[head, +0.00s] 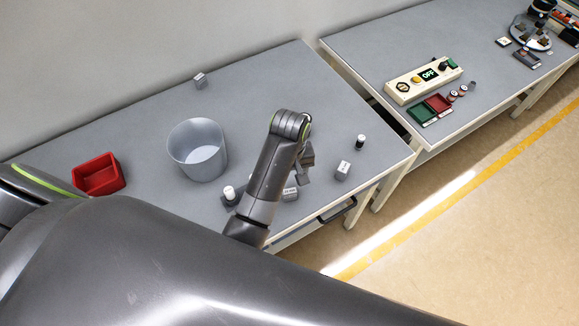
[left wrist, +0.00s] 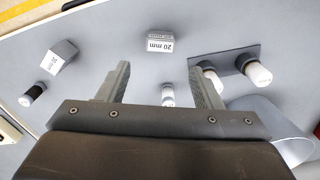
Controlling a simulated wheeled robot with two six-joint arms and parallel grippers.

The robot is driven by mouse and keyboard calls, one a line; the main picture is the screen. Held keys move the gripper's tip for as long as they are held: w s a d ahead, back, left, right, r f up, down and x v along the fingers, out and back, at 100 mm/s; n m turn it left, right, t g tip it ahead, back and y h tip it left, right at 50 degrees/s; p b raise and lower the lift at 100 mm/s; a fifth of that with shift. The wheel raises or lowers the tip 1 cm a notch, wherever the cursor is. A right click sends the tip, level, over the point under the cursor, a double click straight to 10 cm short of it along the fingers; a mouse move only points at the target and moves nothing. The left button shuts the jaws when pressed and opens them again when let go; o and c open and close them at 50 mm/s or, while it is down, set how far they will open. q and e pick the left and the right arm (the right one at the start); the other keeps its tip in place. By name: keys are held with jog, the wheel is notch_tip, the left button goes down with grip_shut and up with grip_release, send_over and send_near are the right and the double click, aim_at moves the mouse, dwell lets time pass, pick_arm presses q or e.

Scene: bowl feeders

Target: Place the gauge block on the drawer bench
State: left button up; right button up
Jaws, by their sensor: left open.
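A grey gauge block marked 20 mm (head: 290,193) lies near the front edge of the drawer bench (head: 265,83); in the left wrist view it appears to be the block (left wrist: 160,45) just beyond the gap between my fingers. A second 20 mm block (head: 343,170) stands farther right, also in the left wrist view (left wrist: 56,57). My left gripper (head: 306,162) is open and empty above the bench, its jaws (left wrist: 158,80) apart from both blocks. My right gripper is not in view.
A grey bin (head: 197,150), a red tray (head: 98,174) and a small grey block (head: 200,80) are on the bench. A black-and-white cylinder (head: 360,141) stands at right. White cylinders (left wrist: 257,73) stand near the gripper. A second bench (head: 400,55) holds a control box (head: 422,80).

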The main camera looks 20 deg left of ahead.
pick_arm(q)
notch_tip(320, 180, up, 4)
jog(key=shift+f+p, duration=0.1)
jog(key=shift+p, duration=0.2)
dwell(0.5)
